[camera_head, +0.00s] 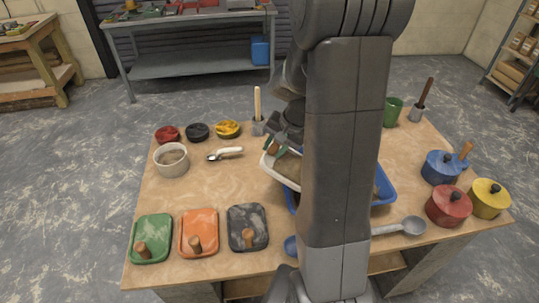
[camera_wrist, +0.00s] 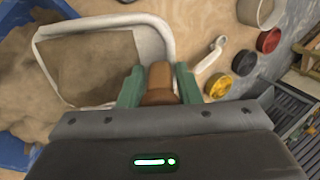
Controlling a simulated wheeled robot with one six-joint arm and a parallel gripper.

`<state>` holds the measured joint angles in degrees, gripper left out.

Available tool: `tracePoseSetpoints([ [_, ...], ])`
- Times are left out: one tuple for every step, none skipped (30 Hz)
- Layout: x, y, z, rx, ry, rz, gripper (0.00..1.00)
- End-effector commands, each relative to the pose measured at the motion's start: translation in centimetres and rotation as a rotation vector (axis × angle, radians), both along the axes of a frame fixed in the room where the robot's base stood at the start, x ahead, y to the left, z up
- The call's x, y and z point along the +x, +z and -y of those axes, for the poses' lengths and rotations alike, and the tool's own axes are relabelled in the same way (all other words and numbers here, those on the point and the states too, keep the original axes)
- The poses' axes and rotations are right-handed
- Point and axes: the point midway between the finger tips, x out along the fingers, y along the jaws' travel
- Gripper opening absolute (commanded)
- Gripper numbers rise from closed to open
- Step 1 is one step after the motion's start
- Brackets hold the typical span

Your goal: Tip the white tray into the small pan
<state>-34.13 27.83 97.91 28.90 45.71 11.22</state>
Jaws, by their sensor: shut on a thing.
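My gripper (camera_head: 275,146) is shut on the brown handle of the white tray; in the wrist view the green fingers (camera_wrist: 158,82) stand either side of that handle. The white tray (camera_head: 267,163) holds sandy brown mortar, and its rim also shows in the wrist view (camera_wrist: 152,27). It is over the left part of the blue tub (camera_head: 384,182), which holds more mortar. Whether they touch I cannot tell. A round whitish pan (camera_head: 172,168), perhaps the small pan, stands at the table's left with something brown inside. My arm hides part of the tray and tub.
Green, orange and dark boards (camera_head: 247,226) lie along the front left. Lidded pots (camera_head: 449,206) and a grey ladle (camera_head: 411,226) are at right.

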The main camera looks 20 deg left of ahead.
Motion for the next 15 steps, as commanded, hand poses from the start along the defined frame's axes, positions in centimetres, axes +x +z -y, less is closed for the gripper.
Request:
tracePoseSetpoints([
  [0.2, -0.3, 0.4, 0.028, -0.007, 0.002, 0.00],
  [0.2, -0.1, 0.6, 0.044, -0.008, -0.001, 0.00],
  [0.3, 0.1, 0.8, 0.067, -0.007, -0.001, 0.00],
  [0.3, 0.2, 1.0, 0.085, -0.006, -0.002, 0.00],
  [0.3, 0.4, 1.2, 0.102, -0.006, -0.002, 0.00],
  [0.3, 0.5, 1.4, 0.123, -0.005, -0.004, 0.00],
  [0.3, 0.5, 1.7, 0.137, -0.007, -0.007, 0.00],
  [0.3, 0.6, 1.9, 0.152, -0.007, -0.008, 0.00],
  [0.3, 0.8, 2.2, 0.173, -0.007, -0.010, 0.00],
  [0.3, 0.8, 2.4, 0.188, -0.006, -0.009, 0.00],
  [0.3, 0.9, 2.6, 0.204, -0.005, -0.010, 0.00],
  [0.4, 1.0, 2.9, 0.225, -0.006, -0.012, 0.00],
  [0.4, 1.1, 3.1, 0.242, -0.006, -0.014, 0.00],
  [0.4, 1.2, 3.4, 0.258, -0.007, -0.016, 0.00],
  [0.4, 1.3, 3.7, 0.280, -0.007, -0.017, 0.00],
])
